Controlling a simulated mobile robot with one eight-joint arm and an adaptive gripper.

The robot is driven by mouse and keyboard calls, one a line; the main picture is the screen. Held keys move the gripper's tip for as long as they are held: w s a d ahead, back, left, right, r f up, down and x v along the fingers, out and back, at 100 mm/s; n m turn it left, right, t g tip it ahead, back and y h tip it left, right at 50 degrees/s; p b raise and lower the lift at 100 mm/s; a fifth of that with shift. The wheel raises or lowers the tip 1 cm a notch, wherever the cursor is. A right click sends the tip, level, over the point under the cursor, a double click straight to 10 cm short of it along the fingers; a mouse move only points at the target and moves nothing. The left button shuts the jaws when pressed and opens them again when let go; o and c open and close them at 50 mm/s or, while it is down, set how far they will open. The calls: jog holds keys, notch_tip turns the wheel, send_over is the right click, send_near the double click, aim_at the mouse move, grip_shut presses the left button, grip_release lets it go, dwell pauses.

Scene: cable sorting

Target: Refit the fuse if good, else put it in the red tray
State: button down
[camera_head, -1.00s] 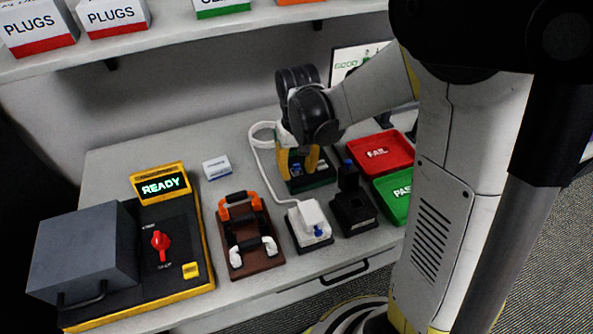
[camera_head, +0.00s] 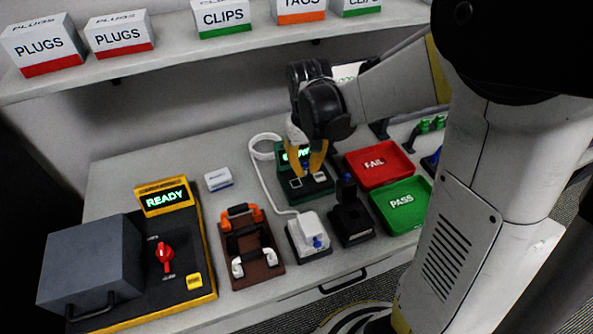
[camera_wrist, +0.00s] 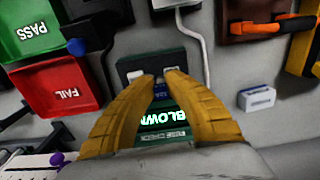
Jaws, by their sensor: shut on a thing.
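My gripper (camera_head: 306,172) reaches down over the green fuse checker (camera_head: 318,188) at the back of the bench. In the wrist view its yellow fingers (camera_wrist: 160,85) are closed on a small blue fuse (camera_wrist: 161,91), which sits between the checker's two pale contacts; the fingers hide much of it. The checker's lit display (camera_wrist: 165,116) reads BLOWN. The red tray (camera_head: 365,182), marked FAIL, is right of the checker and looks empty. The white plug (camera_head: 308,229) with a blue piece stands in front, on a dark base with a white cable.
A green PASS tray (camera_head: 402,222) lies in front of the red tray. A black holder (camera_head: 350,219) with an upright part stands between the plug and the trays. A brown rack (camera_head: 250,250), a READY machine (camera_head: 165,255) and a small white box (camera_head: 218,180) are left.

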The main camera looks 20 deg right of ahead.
jog(key=s+d+r+p, duration=0.3)
jog(key=d+r+p, duration=0.2)
jog(key=d+r, duration=0.3)
jog(key=shift+s+d+r, duration=0.25)
jog(key=shift+s+d, duration=0.05)
jog(key=shift+s, duration=0.1)
jog(key=shift+f, duration=0.1)
